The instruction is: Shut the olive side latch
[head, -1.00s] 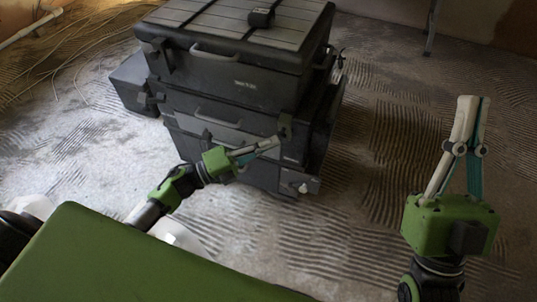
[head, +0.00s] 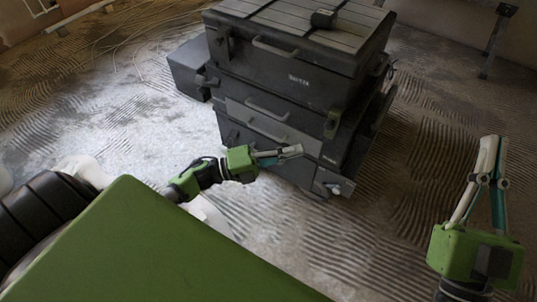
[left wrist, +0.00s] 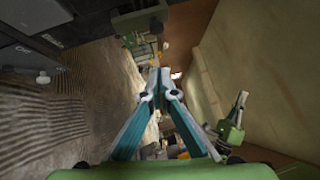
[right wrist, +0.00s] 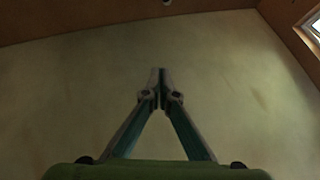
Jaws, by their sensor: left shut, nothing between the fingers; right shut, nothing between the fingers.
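In the left wrist view an olive block (left wrist: 137,24), likely the latch, lies beyond the fingertips (left wrist: 159,72). My right gripper (head: 493,140) is shut and empty, well right of the stack, its fingers pointing up.
A lower dark box (head: 188,68) stands left of the stack. A small black block (head: 323,18) lies on the lid. A grey piece (head: 335,184) juts out at the stack's lower right corner. Bare ridged floor (head: 395,190) lies between stack and right gripper.

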